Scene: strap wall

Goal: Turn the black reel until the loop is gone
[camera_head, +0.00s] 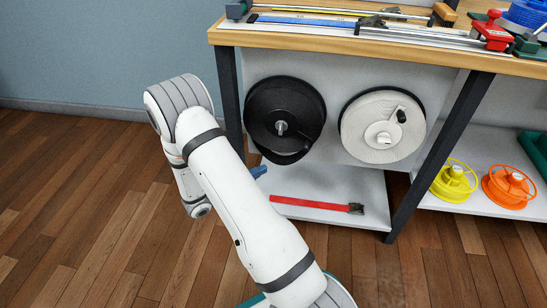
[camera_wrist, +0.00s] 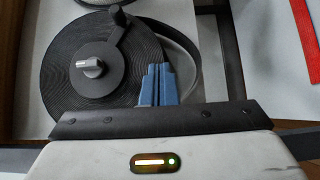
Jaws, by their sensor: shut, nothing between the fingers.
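The black reel (camera_head: 270,103) is mounted on the grey panel under the bench. It also shows in the wrist view (camera_wrist: 62,85), with a pale centre knob (camera_wrist: 92,67) and a crank arm ending in a black handle (camera_wrist: 118,16). A loop of dark strap (camera_wrist: 188,50) bows out from the reel's edge, leaving a gap; in the head view it sags below the reel (camera_head: 287,159). My gripper (camera_wrist: 158,70) has blue fingers closed together with nothing between them. They overlap the reel's rim in the wrist view; contact cannot be told. In the head view only a blue tip (camera_head: 259,171) shows below-left of the reel.
A white reel (camera_head: 360,125) with a crank hangs to the right. A red strap with a dark buckle (camera_head: 310,204) lies on the lower shelf. Dark bench legs (camera_head: 229,95) flank the panel. Yellow (camera_head: 452,180) and orange (camera_head: 508,187) spools stand farther right. Tools lie on the benchtop.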

